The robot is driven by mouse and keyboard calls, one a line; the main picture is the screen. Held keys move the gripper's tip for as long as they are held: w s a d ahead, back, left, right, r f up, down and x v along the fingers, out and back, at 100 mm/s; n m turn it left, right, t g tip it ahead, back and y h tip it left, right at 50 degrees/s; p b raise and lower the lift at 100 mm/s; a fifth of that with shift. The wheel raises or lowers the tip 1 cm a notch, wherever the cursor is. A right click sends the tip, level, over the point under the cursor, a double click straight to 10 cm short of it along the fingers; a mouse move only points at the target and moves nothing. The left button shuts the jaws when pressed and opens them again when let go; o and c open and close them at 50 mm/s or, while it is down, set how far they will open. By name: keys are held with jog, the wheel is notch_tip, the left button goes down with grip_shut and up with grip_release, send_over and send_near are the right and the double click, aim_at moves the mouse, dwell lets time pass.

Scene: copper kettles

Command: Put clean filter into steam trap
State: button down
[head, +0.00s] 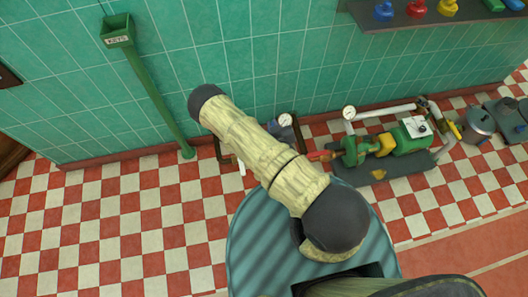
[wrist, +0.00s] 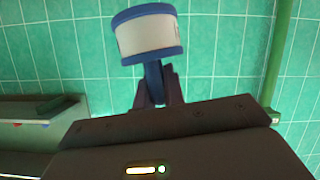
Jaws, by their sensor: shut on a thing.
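In the wrist view, a filter (wrist: 148,37), a pale cylinder with blue end rims and a blue stem, stands out beyond my gripper (wrist: 157,92). The dark fingers are shut on its blue stem, and the filter is in front of the green tiled wall, touching nothing else visible. In the head view, my arm covers the middle, and neither the gripper nor the filter can be made out. A gauge (head: 285,120) on partly hidden pipework shows behind my arm; I cannot tell whether this is the steam trap.
A green pump set (head: 414,133) with pipes and a second gauge (head: 349,112) stands on the floor right of my arm. A shelf (head: 420,20) holds coloured items. The checkered floor at left is clear.

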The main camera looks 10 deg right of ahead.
jog(key=w+f+y+b, duration=0.1)
jog(key=w+f+b, duration=0.4)
jog(key=f+b, duration=0.7)
jog(key=w+f+n+y+b, duration=0.1)
jog(key=w+f+b, duration=0.5)
jog(key=f+b, duration=0.7)
jog(key=w+f+n+g+y+b, duration=0.1)
jog(key=w+f+y+b, duration=0.2)
jog(key=f+b, duration=1)
jog(key=w+b, duration=0.3)
jog(key=b, duration=1.1)
jog(key=shift+w+a, duration=0.15)
jog(key=shift+a, duration=0.1)
jog(key=shift+r, duration=0.1)
notch_tip(320, 180, down, 6)
jog(key=b, duration=0.4)
